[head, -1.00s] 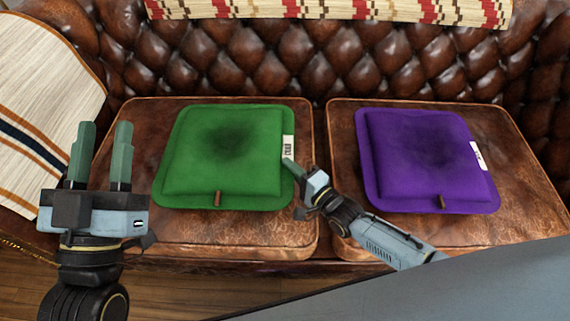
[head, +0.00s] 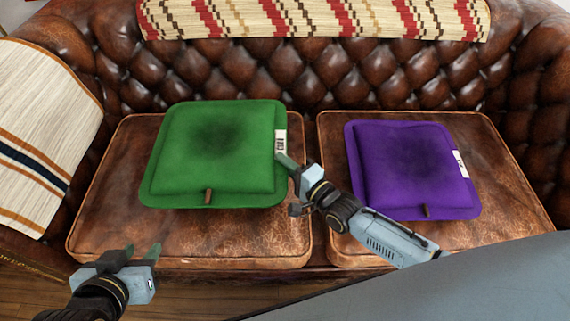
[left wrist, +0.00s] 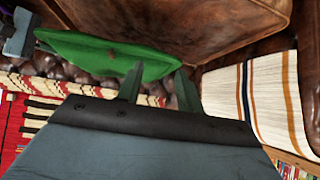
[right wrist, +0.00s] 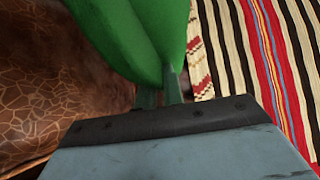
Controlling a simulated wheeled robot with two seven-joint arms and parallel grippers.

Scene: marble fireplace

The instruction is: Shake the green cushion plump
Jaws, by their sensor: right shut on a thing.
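The green cushion (head: 217,150) is above the left seat of the brown leather sofa, with a dark hollow in its middle and a white tag (head: 281,143) on its right edge. My right gripper (head: 288,163) is shut on the cushion's right edge by the tag. The right wrist view shows the green cushion (right wrist: 135,35) between its fingertips (right wrist: 160,92). My left gripper (head: 141,254) is open and empty, low at the left in front of the sofa seat. The left wrist view shows its spread fingers (left wrist: 158,88) and the cushion's underside (left wrist: 105,55) beyond.
A purple cushion (head: 405,168) with a white tag lies on the right seat (head: 490,150), beside my right arm. A striped throw (head: 40,130) covers the left armrest. A patterned blanket (head: 310,18) hangs over the backrest. The front of the left seat (head: 200,238) is bare.

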